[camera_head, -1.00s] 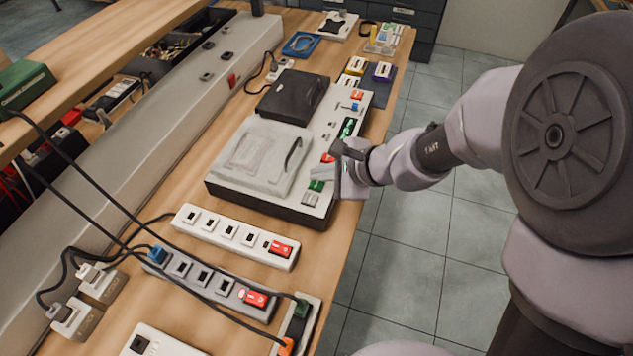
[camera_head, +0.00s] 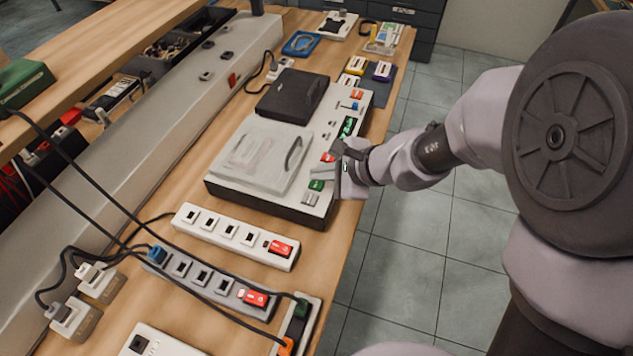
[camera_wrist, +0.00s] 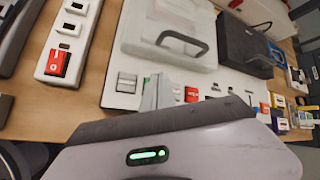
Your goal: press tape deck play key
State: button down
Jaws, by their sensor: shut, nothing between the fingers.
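The tape deck (camera_head: 225,188) lies on the bench, a white-topped box with a pale lid and a black lid. Along its right edge are a grey key (camera_head: 310,199), a green key (camera_head: 316,185) and a red key (camera_head: 328,157). The red key (camera_wrist: 191,94) and grey key (camera_wrist: 126,83) also show in the wrist view. My gripper (camera_head: 315,170) is shut and empty, with its fingertips over the key row between the green and red keys. In the wrist view the fingers (camera_wrist: 157,92) hide most of the green key. I cannot tell whether they touch it.
A white power strip (camera_head: 235,237) and a grey power strip (camera_head: 210,283) with red switches lie in front of the deck. Black cables cross the near bench. Yellow and purple small boxes (camera_head: 383,71) stand beyond the deck. Open floor (camera_head: 420,240) lies to the right.

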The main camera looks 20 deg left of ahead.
aim_at(320, 185)
jog(key=shift+f+b, duration=0.4)
jog(key=shift+f+b, duration=0.35)
jog(key=shift+b, duration=0.1)
dwell(0.5)
jog(key=shift+r, duration=0.1)
jog(key=shift+r+p, duration=0.6)
jog(key=shift+r, duration=0.1)
notch_tip(320, 185, up, 5)
jog(key=p, duration=0.4)
jog(key=shift+r, duration=0.1)
dwell(0.6)
